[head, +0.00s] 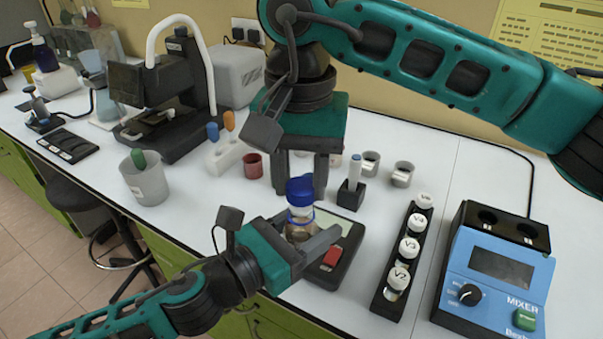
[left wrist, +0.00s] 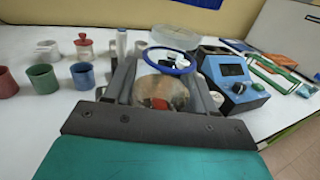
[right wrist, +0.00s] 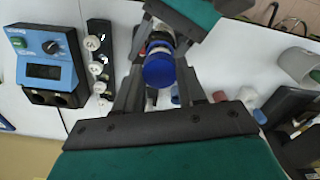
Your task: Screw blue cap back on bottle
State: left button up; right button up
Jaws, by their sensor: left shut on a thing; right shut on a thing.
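The bottle (head: 300,230), with brownish contents and a blue ring, is upright between the fingers of my left gripper (head: 303,232), which is shut on it. The bottle also fills the left wrist view (left wrist: 160,92). The blue cap (head: 300,190) is directly above the bottle, at its mouth. My right gripper (head: 302,186) points down from above and is shut on the cap. The cap's round top shows between its fingers in the right wrist view (right wrist: 160,70). I cannot tell whether the cap's thread is engaged.
A black device with a red button (head: 332,257) lies just beneath and right of the bottle. A rack of white-capped vials (head: 375,300) and a blue mixer (head: 495,270) stand to the right. A red cup (head: 252,166) and a grey beaker (head: 146,182) stand left.

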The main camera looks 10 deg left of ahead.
aim_at(301, 230)
jog(key=shift+f, duration=0.8)
jog(key=shift+f, duration=0.55)
